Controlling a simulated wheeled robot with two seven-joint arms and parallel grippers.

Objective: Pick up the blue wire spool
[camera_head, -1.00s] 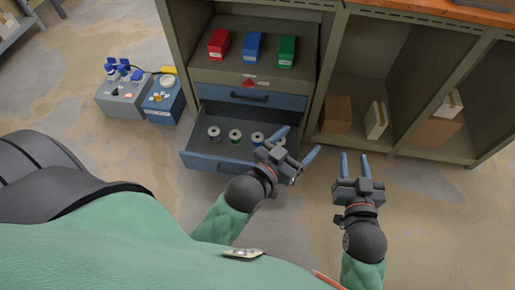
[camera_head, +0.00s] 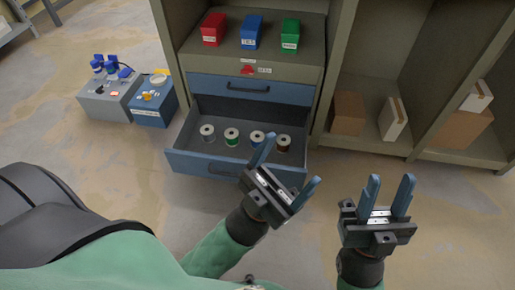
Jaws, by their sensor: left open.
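The blue wire spool (camera_head: 257,138) stands in the open lower drawer (camera_head: 185,148), third from the left in a row of spools. A green spool (camera_head: 232,136) is on its left and a brown spool (camera_head: 284,142) on its right. My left gripper (camera_head: 290,165) is open and empty. It is in front of the drawer, with one fingertip showing just below the blue spool in the picture. I cannot tell its height above the drawer. My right gripper (camera_head: 390,182) is open and empty, over the floor to the right of the drawer.
A white spool (camera_head: 207,131) is leftmost in the drawer. A shut blue drawer (camera_head: 252,90) sits above, with red (camera_head: 213,30), blue (camera_head: 251,33) and green (camera_head: 290,34) boxes on top. Shelves with cartons stand at the right. Two equipment boxes (camera_head: 112,100) (camera_head: 153,108) stand left.

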